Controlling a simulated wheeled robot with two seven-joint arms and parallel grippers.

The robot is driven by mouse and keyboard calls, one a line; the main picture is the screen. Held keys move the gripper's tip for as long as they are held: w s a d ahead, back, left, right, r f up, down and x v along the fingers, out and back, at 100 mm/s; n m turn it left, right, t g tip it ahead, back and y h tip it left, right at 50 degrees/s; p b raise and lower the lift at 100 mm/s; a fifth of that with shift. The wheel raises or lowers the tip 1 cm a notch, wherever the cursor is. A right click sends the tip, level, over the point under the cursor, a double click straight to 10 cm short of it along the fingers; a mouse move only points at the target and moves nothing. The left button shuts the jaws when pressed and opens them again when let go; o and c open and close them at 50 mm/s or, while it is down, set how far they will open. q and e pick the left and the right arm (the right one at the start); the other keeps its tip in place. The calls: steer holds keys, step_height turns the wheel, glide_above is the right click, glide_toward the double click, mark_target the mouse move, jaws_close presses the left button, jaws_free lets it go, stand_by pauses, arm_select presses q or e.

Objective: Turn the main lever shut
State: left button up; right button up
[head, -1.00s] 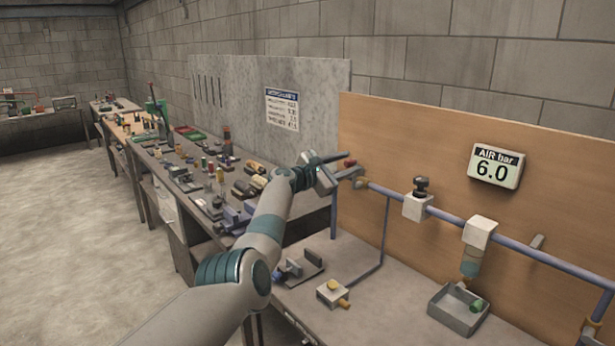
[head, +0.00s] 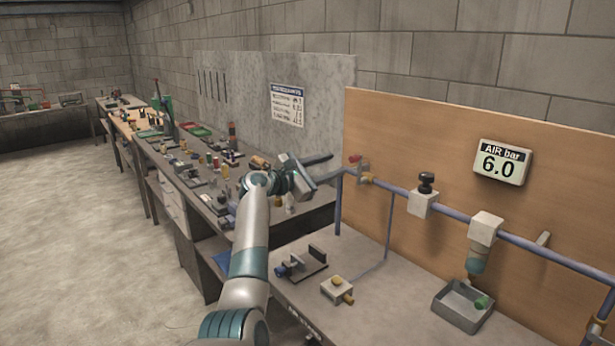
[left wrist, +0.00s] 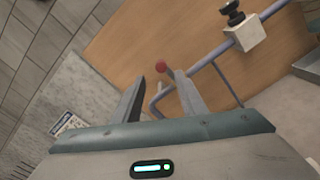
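The main lever, with a red knob (head: 355,158), sits at the left end of the blue pipe (head: 460,215), by a brass fitting (head: 366,180). Its knob stands above the pipe, but its exact angle is hard to tell. My left gripper (head: 328,167) is open and empty, left of the knob and apart from it in the head view. In the left wrist view the red knob (left wrist: 161,67) shows beyond and between the spread fingertips (left wrist: 162,80). The near finger partly hides the lever's shaft there. My right gripper is not in view.
A black-knobbed white valve block (head: 422,201) and another white block (head: 485,230) sit on the pipe. A gauge (head: 501,163) reads 6.0. A grey tray (head: 462,307), a white block (head: 337,290) and a small vise (head: 302,265) stand on the bench. Cluttered benches run left.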

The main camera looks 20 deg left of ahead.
arm_select(q)
steer(key=b+v, duration=0.1)
steer(key=v, duration=0.6)
steer(key=shift+s+a+b, duration=0.2)
steer(key=shift+a+b, duration=0.1)
steer(key=shift+b, duration=0.1)
steer(key=shift+f, duration=0.1)
